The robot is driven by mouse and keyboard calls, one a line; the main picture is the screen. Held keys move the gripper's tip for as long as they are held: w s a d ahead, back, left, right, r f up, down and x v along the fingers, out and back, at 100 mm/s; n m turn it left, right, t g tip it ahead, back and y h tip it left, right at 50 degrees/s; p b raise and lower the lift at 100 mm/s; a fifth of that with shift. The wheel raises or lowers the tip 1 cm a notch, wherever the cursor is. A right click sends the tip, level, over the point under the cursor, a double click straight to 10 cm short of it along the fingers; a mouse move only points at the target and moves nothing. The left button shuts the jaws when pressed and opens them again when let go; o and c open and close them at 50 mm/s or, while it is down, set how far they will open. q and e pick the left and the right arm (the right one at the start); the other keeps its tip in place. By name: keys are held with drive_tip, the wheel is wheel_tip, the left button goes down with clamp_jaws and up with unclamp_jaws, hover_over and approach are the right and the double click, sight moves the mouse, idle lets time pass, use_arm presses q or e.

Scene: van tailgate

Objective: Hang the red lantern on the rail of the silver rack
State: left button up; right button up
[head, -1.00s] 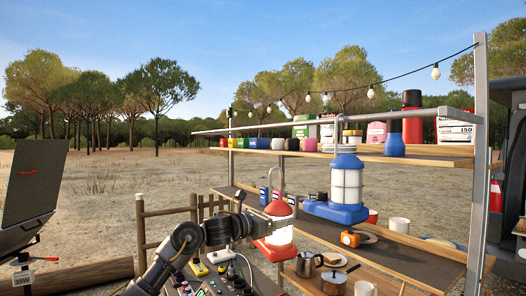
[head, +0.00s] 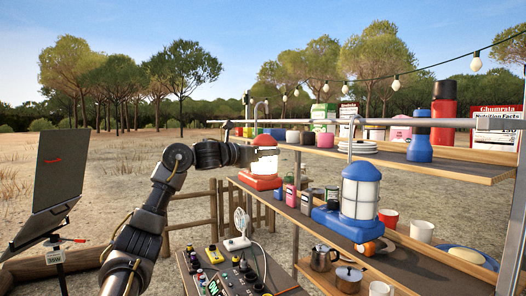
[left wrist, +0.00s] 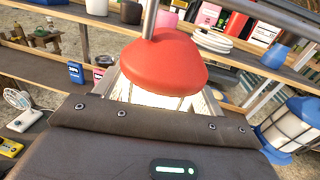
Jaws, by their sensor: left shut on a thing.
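The red lantern (head: 264,181) has a red base and cap, a pale lit body and a tall hook. My left gripper (head: 250,156) is shut on it and holds it upright in the air. Its hook top is close to the left part of the rail (head: 310,122) of the silver rack in the head view; I cannot tell whether it is over the rail or apart from it. In the left wrist view the red cap (left wrist: 165,62) and stem fill the middle, and the grip on the body is partly hidden. My right gripper is not in view.
A blue lantern (head: 360,192) with its hook up at the rail is to the right. The upper shelf (head: 440,166) holds cups, plates, boxes and bottles. Mugs, a kettle and pots stand lower. A control panel and small fan (head: 241,222) are below my left arm.

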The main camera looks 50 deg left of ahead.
use_arm(q)
drive_tip(key=shift+w+d+r+p, duration=0.1)
drive_tip(key=shift+w+d+p, duration=0.1)
drive_tip(key=shift+w, duration=0.45)
drive_tip(key=shift+w+d+p, duration=0.2)
drive_tip(key=shift+w, duration=0.5)
drive_tip(key=shift+w+d+r+p, duration=0.1)
drive_tip(key=shift+w+d+p, duration=0.1)
drive_tip(key=shift+w, duration=0.45)
drive_tip(key=w+d+f+b, duration=0.1)
drive_tip(key=w+f, duration=0.3)
drive_tip(key=shift+f+b, duration=0.3)
drive_tip(key=shift+w+d, duration=0.1)
